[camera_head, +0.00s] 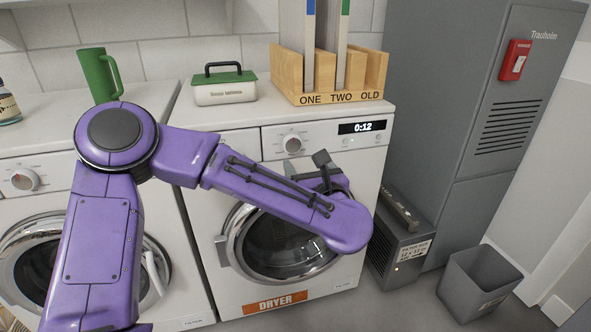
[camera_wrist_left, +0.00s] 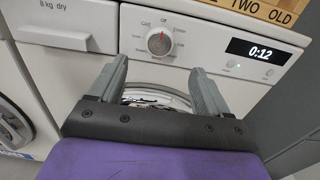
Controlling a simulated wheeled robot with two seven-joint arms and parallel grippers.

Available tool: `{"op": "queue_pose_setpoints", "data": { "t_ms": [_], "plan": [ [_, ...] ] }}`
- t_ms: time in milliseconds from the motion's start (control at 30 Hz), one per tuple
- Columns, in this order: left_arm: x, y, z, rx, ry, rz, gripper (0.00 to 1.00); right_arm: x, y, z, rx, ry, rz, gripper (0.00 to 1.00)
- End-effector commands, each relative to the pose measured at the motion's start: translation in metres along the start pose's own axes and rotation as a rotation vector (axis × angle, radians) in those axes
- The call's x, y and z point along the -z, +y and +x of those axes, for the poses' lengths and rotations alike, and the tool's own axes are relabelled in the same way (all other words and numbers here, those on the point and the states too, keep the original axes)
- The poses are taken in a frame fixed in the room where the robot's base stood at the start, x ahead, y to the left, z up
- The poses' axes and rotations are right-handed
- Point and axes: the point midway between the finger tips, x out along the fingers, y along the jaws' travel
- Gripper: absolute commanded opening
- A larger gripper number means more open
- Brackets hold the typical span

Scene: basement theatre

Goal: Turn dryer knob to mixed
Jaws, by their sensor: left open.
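The dryer (camera_head: 230,285) is the white machine on the right, with an orange DRYER label (camera_head: 276,302) at its base. Its round knob (camera_head: 292,143) sits on the upper front panel. In the left wrist view the knob (camera_wrist_left: 159,43) has a red mark, and small labels surround it, mostly too small to read. My left gripper (camera_head: 322,164) is in front of the dryer, below and right of the knob in the head view. In the left wrist view my left gripper (camera_wrist_left: 159,72) is open and empty, its fingers pointing toward the panel, with the knob between and beyond the tips. My right gripper is not in view.
A display (camera_head: 362,127) reading 0:12 is right of the knob. A wooden file holder (camera_head: 340,99) and a green-lidded box (camera_head: 225,93) stand on top. A washer (camera_head: 25,215) is at left, a grey cabinet (camera_head: 440,100) and bin (camera_head: 478,285) at right.

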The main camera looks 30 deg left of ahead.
Motion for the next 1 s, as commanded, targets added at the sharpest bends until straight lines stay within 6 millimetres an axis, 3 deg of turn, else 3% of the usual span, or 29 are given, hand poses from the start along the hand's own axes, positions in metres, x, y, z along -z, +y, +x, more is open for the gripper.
{"op": "queue_pose_setpoints", "data": {
  "t_ms": [400,600,800,833,1000],
  "plan": [
    [0.000,0.001,0.084,-0.003,0.002,0.003,0.77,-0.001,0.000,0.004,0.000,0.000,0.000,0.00],
    [-0.001,0.001,0.100,0.000,0.000,0.006,0.77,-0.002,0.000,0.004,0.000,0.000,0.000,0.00],
    [-0.001,0.000,0.101,0.001,0.000,0.007,0.77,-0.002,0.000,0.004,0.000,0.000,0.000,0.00],
    [-0.001,0.000,0.101,0.001,0.000,0.007,0.74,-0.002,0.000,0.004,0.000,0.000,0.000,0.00],
    [-0.001,0.000,0.100,0.001,0.000,0.008,0.23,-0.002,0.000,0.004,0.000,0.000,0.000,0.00]
  ]
}}
